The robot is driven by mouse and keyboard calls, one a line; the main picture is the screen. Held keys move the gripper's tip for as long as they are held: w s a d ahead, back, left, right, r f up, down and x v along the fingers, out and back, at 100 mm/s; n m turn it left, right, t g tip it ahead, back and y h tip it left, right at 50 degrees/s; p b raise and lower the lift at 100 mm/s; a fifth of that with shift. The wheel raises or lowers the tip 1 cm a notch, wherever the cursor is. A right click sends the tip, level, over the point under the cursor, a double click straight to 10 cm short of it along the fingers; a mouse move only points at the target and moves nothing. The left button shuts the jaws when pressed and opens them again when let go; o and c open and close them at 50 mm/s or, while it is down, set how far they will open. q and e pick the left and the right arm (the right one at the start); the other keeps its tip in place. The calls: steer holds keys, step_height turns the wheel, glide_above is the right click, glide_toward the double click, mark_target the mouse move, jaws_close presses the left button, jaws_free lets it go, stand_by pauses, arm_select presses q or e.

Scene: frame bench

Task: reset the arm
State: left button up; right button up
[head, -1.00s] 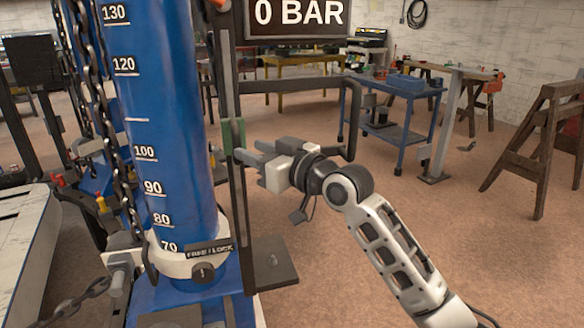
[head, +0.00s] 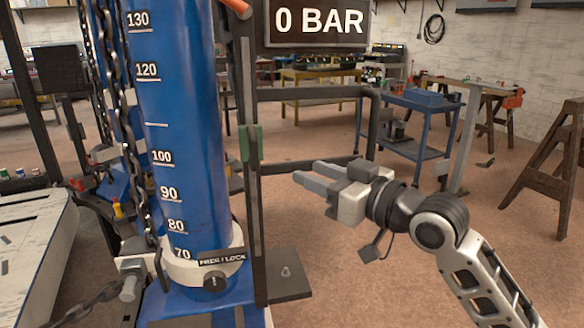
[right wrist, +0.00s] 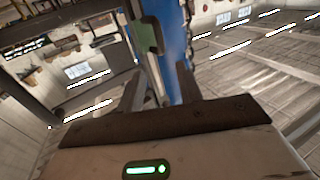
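My right gripper (head: 312,178) is in the middle of the head view, its fingers pointing left toward the frame bench's blue tower (head: 185,130). The two fingers are apart with nothing between them, and free space lies between their tips and the tower. In the right wrist view the fingers (right wrist: 158,88) also stand apart, with the blue tower beyond them. A green piece (head: 251,144) sits on the dark upright beside the tower; it shows in the wrist view too (right wrist: 148,36). My left gripper is in neither view.
A "0 BAR" display (head: 318,22) hangs above, beside the tower. A dark bar frame (head: 372,125) stands behind my right gripper. Chains (head: 112,110) hang left of the tower. A blue cart (head: 420,115) and a wooden sawhorse (head: 553,165) stand behind right. Open floor lies between.

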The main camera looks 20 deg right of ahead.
steer(key=s+a+f+m+g+h, duration=0.1)
steer(key=s+f+h, duration=0.15)
steer(key=f, duration=0.85)
steer(key=s+a+f+m+g+h, duration=0.1)
steer(key=s+f, duration=0.2)
steer(key=f, duration=0.7)
steer(key=s+a+f+m+g+h, duration=0.1)
steer(key=s+a+f+g, duration=0.2)
steer(key=s+f, duration=1.1)
step_height(320, 180, down, 2)
steer(key=shift+s+a+f+h, duration=0.1)
steer(key=shift+s+a+h, duration=0.25)
steer(key=shift+s+a, duration=0.05)
